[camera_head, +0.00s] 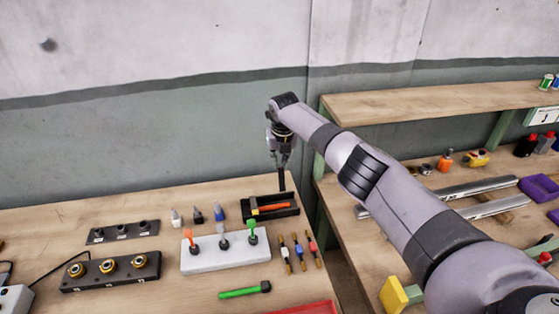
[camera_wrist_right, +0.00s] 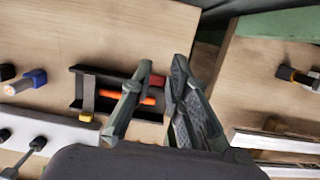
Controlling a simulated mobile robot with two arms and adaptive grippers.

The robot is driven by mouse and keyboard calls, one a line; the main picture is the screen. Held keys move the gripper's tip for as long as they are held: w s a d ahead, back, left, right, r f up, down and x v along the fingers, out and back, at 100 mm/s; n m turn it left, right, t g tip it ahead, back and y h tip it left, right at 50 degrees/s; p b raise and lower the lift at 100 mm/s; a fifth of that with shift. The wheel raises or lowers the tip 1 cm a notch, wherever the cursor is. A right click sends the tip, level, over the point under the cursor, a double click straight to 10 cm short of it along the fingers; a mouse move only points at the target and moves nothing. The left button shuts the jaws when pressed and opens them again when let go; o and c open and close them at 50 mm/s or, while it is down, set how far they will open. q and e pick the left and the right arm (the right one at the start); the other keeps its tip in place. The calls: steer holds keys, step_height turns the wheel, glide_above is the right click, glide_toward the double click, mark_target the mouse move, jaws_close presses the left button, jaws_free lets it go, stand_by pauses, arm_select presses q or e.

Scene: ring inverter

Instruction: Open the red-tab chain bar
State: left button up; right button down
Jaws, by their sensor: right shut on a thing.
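The black holder (camera_head: 290,212) sits at the right end of the left bench, with an orange rod (camera_head: 270,208) lying in it. My right gripper (camera_head: 280,163) points down above the holder, shut on the bar; the exact contact is partly hidden. My left gripper is not in view.
A white block (camera_head: 226,254) with colored toggles stands in front of the holder. Small screwdrivers (camera_head: 299,250) and a green-handled tool (camera_head: 245,290) lie nearby. The right bench (camera_head: 440,180) carries metal rails and a raised shelf (camera_head: 440,98). A wall stands close behind.

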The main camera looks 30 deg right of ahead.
steer(key=shift+f, duration=0.1)
steer(key=c, duration=1.9)
jaws_free()
steer(key=shift+c, duration=0.2)
steer(key=o, duration=0.4)
steer(key=shift+w+f, duration=0.2)
steer(key=shift+w, duration=0.05)
step_height(320, 180, up, 12)
glide_above(282, 179)
steer(key=shift+w, duration=0.1)
steer(key=shift+f, duration=0.15)
